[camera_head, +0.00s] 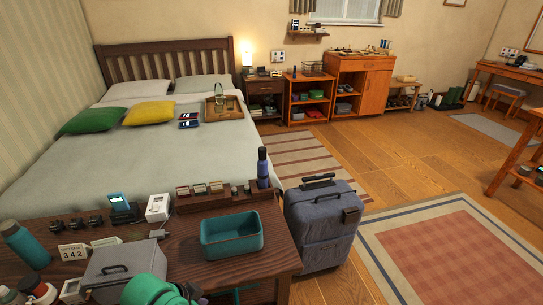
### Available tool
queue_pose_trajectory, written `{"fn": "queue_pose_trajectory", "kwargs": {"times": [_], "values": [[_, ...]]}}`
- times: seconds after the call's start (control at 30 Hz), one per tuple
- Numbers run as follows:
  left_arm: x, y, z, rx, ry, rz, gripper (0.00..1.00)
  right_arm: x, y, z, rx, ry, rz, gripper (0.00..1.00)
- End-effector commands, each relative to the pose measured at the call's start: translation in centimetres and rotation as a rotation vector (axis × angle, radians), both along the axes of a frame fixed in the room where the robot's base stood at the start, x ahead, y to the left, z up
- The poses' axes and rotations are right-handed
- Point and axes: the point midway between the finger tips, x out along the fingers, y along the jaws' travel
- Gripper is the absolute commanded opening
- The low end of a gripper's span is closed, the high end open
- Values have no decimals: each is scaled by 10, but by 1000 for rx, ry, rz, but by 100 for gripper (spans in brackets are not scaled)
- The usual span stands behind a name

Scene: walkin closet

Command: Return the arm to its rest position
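A dark wooden table (190,262) stands at the front left. On it sit an empty-looking teal bin (231,233) and a grey lidded box (122,269).
A blue-grey suitcase (322,228) stands beside the table's right end. A dark blue bottle (263,168) stands at the table's back right. The bed (120,165) lies behind the table. Wooden floor (400,150) is open to the right, with a bordered rug (455,248).

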Motion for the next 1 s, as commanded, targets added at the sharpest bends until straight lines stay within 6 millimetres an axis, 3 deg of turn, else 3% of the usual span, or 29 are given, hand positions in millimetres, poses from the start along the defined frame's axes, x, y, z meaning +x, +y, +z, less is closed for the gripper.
{"fn": "queue_pose_trajectory", "kwargs": {"times": [0.3,0.33,0.57,0.77,0.87,1.0], "values": [[-68,72,2,85,73,488,40,0,-1,0,-1,1,0,0],[-67,73,-4,89,78,494,40,0,-1,2,-1,1,0,0],[-56,69,-69,100,108,475,40,0,-1,13,-1,1,0,0],[-65,69,-137,110,142,465,40,0,-1,23,-1,1,0,0],[-81,71,-179,119,167,459,40,0,-1,30,-1,0,0,0],[-132,78,-248,136,212,446,40,1,-1,45,-1,0,0,0]]}}
